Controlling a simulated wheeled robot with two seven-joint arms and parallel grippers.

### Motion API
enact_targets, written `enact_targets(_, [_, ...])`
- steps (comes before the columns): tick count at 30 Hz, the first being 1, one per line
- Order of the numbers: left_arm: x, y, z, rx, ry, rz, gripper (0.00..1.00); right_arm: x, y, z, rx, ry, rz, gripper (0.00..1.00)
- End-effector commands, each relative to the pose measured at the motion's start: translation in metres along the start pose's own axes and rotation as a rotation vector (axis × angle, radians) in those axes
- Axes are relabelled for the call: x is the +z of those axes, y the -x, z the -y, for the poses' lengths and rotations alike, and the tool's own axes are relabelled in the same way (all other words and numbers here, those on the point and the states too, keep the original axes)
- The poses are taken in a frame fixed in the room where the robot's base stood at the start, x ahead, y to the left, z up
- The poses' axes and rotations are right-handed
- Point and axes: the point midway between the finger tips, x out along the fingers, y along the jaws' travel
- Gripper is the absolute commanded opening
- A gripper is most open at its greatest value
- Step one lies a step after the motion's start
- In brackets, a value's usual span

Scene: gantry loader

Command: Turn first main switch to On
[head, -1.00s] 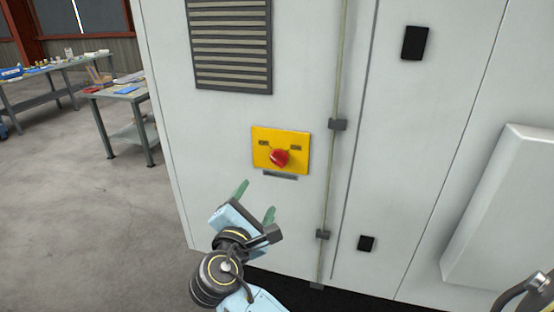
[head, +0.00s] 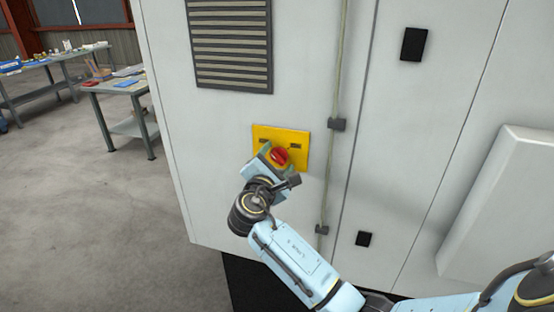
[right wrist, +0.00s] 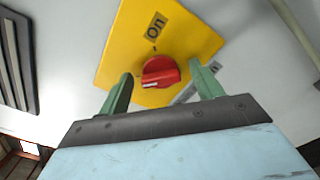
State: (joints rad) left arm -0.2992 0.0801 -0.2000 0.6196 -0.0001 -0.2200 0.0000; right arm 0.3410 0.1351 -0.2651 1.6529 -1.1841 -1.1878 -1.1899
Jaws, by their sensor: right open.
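The main switch is a red rotary knob (head: 279,156) on a yellow plate (head: 298,137) fixed to the grey cabinet. In the right wrist view the knob (right wrist: 160,71) sits between the two green fingers, and the plate (right wrist: 185,35) bears an "On" label above it. A second label is partly hidden by a finger. My right gripper (right wrist: 161,88) is open, with one finger on each side of the knob; I cannot tell whether they touch it. In the head view my right gripper (head: 272,158) covers the lower left of the plate. My left gripper is not in view.
The cabinet (head: 220,140) has a vent grille (head: 232,45) above the switch and a vertical cable (head: 335,90) with clips to its right. A white box (head: 505,205) protrudes at the right. Workbenches (head: 120,90) stand at the left, with open floor before them.

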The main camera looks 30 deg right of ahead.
Motion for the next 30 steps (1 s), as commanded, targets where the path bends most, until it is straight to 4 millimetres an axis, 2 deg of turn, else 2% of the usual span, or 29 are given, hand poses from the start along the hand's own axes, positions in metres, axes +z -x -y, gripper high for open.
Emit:
enact_targets(8, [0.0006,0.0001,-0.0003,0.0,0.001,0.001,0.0,-0.0001,-0.0015,0.0001,0.0,0.0,0.0,0.65])
enact_targets(18, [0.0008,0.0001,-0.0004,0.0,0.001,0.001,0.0,-0.0001,-0.0011,0.0002,0.0,0.001,0.0,0.21])
enact_targets(30, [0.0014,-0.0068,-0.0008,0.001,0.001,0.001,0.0,-0.0011,-0.001,0.0017,-0.001,-0.078,0.001,0.21])
